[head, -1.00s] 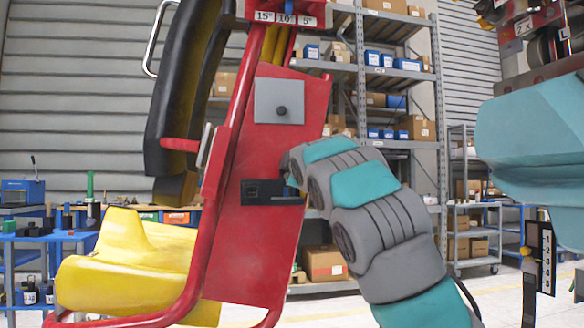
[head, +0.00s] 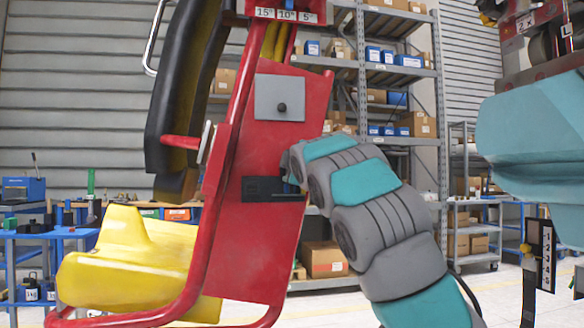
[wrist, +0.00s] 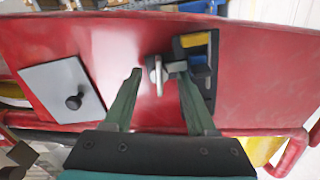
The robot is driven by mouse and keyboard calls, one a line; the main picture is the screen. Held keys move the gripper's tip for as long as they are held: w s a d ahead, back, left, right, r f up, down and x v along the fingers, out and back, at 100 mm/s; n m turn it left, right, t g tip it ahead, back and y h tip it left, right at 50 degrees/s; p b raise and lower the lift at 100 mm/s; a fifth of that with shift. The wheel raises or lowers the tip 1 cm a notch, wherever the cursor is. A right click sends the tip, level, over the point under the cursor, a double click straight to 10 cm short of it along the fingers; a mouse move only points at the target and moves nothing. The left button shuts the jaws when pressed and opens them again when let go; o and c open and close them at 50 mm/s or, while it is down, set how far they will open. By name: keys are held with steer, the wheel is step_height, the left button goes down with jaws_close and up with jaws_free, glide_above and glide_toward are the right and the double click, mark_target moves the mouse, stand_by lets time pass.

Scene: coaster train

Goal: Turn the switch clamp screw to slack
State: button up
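In the wrist view a silver handle (wrist: 157,75), which looks like the clamp screw, stands out from a dark shaft beside a black switch bracket (wrist: 211,85). The bracket holds a yellow block (wrist: 195,40) and a blue block (wrist: 199,72). My gripper (wrist: 158,76) is open, with one fingertip to the left of the handle and the other to its right, near the shaft. I cannot tell whether either finger touches it. In the head view the black bracket (head: 262,188) sits on the red panel; the handle cannot be made out and my fingers are hidden.
A grey plate (head: 265,97) with a black knob is on the same red panel (head: 250,250), and it also shows in the wrist view (wrist: 48,88). The yellow seat (head: 125,265) and black restraint (head: 180,90) are at left. Shelves (head: 392,145) stand behind.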

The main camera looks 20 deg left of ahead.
steer(key=b+v, duration=0.1)
steer(key=v, duration=0.7)
stand_by(0.5)
steer(key=shift+w+a, duration=0.1)
steer(key=shift+w, duration=0.05)
